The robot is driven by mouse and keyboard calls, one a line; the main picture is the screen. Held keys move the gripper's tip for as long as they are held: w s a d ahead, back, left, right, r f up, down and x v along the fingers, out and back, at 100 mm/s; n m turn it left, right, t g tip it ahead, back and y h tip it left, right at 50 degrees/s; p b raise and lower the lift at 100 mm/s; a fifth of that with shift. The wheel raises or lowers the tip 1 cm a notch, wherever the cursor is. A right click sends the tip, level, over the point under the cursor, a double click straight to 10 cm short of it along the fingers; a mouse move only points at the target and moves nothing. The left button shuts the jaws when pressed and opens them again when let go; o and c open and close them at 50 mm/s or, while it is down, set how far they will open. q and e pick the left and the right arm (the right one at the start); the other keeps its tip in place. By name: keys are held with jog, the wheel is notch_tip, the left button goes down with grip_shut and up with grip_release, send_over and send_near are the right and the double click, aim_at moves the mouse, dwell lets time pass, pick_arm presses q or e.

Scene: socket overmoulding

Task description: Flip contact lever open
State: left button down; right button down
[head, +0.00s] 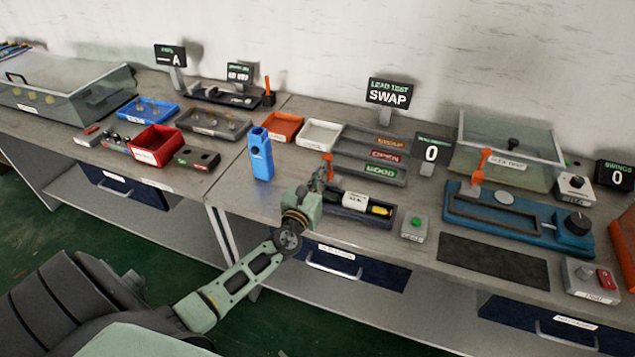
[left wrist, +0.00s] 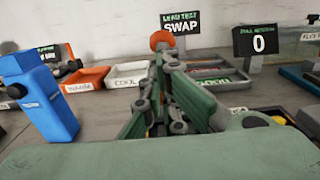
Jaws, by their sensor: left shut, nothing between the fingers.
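An orange-tipped lever (head: 328,160) stands upright at the left end of the dark lead test unit (head: 345,213). Its round orange knob (left wrist: 160,38) shows in the left wrist view, just past my fingertips. My left gripper (head: 320,178) is shut and empty, with its tips close to the lever just below the knob. Whether they touch it I cannot tell. The gripper hides the lever's lower part and pivot. My right gripper is in neither view.
A tall blue block (head: 260,155) stands left of my gripper. A green-button box (head: 415,228) sits to the right of the unit. SWAP shows on the display (head: 388,92) behind. A blue flex fixture (head: 515,225) with another orange lever (head: 482,165) stands farther right.

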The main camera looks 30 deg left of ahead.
aim_at(325, 158)
pick_arm(q)
jog(key=shift+w+a+r, duration=0.25)
jog(key=shift+w+r, duration=0.55)
jog(key=shift+w, duration=0.2)
jog(key=shift+w+a+r, duration=0.25)
jog(key=shift+w+r, duration=0.5)
jog(key=shift+w, duration=0.2)
